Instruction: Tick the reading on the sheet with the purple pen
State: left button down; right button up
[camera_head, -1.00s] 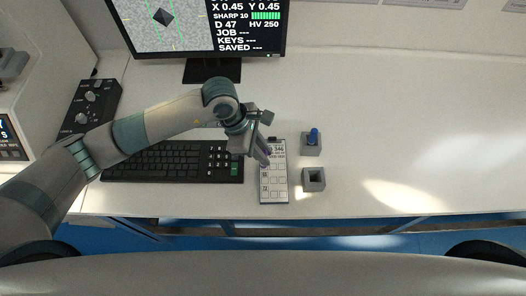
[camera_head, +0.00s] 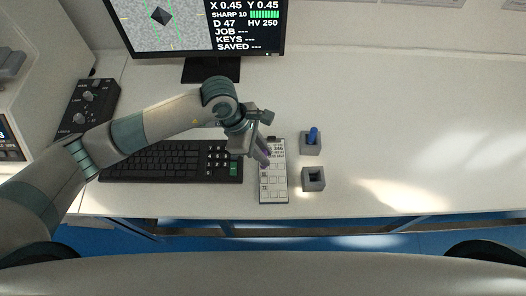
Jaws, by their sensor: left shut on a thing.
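The sheet (camera_head: 273,184) lies on a board on the table, right of the keyboard, with printed boxes and small text. My left gripper (camera_head: 262,156) is over the upper left part of the sheet, shut on the purple pen (camera_head: 267,152), of which only a small purple part shows between the fingers. The pen's tip is too small and hidden to tell whether it touches the sheet. My right gripper is out of view.
A grey holder with a blue pen (camera_head: 314,135) stands right of the sheet. An empty grey holder (camera_head: 313,179) stands in front of it. The keyboard (camera_head: 165,163), control box (camera_head: 88,105) and monitor (camera_head: 212,48) are left and behind. The table's right side is clear.

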pick_arm(q)
jog(key=shift+w+f+b, duration=0.1)
jog(key=shift+b, duration=0.35)
dwell(0.3)
dwell(0.7)
jog(key=shift+w+d+b, duration=0.15)
jog(key=shift+d+b, duration=0.05)
jog(key=shift+b, duration=0.6)
jog(key=shift+w+d+b, duration=0.1)
jog(key=shift+w+b, duration=0.05)
jog(key=shift+b, duration=0.35)
dwell(0.8)
jog(key=shift+r, duration=0.2)
dwell(0.3)
jog(key=shift+r+p, duration=1.3)
jog(key=shift+r, duration=1.6)
